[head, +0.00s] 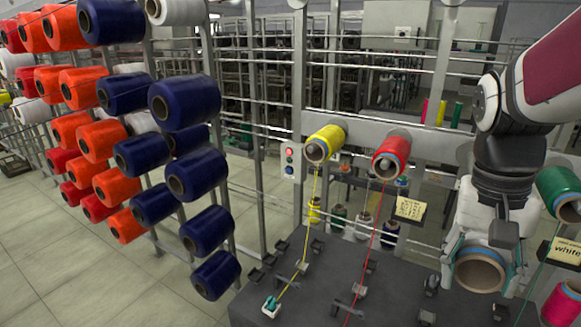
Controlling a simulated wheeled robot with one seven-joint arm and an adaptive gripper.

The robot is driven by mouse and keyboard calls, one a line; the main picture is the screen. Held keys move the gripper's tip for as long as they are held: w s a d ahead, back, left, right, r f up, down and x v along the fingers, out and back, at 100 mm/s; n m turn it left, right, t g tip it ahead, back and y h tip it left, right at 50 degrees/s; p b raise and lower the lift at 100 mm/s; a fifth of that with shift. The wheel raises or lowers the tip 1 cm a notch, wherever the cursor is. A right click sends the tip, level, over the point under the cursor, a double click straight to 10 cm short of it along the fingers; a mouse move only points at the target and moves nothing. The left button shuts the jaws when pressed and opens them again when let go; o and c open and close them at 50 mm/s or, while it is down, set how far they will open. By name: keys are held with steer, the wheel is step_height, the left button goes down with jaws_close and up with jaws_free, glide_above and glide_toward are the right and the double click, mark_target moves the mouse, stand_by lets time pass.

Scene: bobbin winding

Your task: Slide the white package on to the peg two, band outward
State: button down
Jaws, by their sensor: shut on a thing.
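The white package (467,219) is held in my gripper (485,256) at the lower right in the head view. The gripper's fingers are shut on it, one at each side. The brown end of its core tube faces the camera. The package hangs in front of the grey rail, between the red package (386,153) and the green package (560,188). No bare peg shows; any peg behind my arm and the white package is hidden. A yellow package (327,140) sits on the rail at the left.
A dark grey bench (300,318) with small metal guides lies below. A yellow thread and a red thread run down to it. Yellow label cards (410,208) hang by the rail; one at right reads "white". A rack with orange and navy packages (184,102) stands at left.

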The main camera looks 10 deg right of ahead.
steer(key=w+d, duration=0.1)
steer(key=w, duration=0.1)
steer(key=w+d, duration=0.3)
steer(key=shift+w+b, duration=0.35)
steer(key=shift+b, duration=0.05)
steer(key=shift+s, duration=0.2)
steer(key=shift+s+d+r+n+p, duration=0.2)
steer(key=shift+d+r+n+p, duration=0.1)
steer(key=shift+r+p, duration=0.1)
steer(key=shift+w+a+f, duration=0.1)
steer(key=shift+a+f, duration=0.05)
stand_by(0.6)
steer(key=shift+w+d, duration=0.55)
steer(key=shift+w, duration=0.15)
steer(key=shift+w+d+b, duration=0.35)
steer(key=shift+w+d, duration=0.3)
steer(key=shift+w, duration=0.2)
steer(key=shift+w+d+b, duration=0.35)
steer(key=shift+w+d, duration=0.3)
steer(key=shift+w, duration=0.2)
steer(key=shift+w+d, duration=0.1)
